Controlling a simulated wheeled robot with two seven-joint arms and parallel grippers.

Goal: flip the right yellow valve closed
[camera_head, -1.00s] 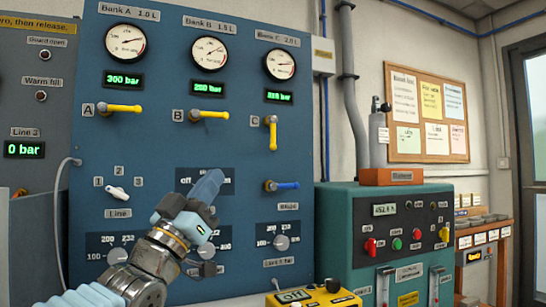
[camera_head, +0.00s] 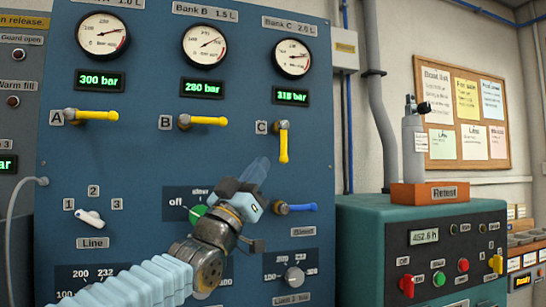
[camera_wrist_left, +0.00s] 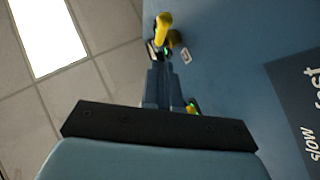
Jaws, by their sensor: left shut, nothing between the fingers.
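The right yellow valve (camera_head: 284,145), labelled C, sits on the blue panel with its handle pointing straight down. My left gripper (camera_head: 258,172) is shut and empty, just below and left of that handle's lower end in the head view. Whether it touches the handle cannot be told. In the left wrist view, a yellow handle (camera_wrist_left: 164,24) shows beyond the fingertips (camera_wrist_left: 163,75); which valve it is, I cannot tell for sure. Yellow valves A (camera_head: 95,115) and B (camera_head: 205,121) have handles pointing right. My right gripper is not in view.
A blue-handled bleed valve (camera_head: 298,208) sits below valve C, right of my gripper. A green selector knob (camera_head: 198,210) is partly hidden behind my left gripper. A teal console (camera_head: 400,215) stands to the right. The panel around valve C's right side is clear.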

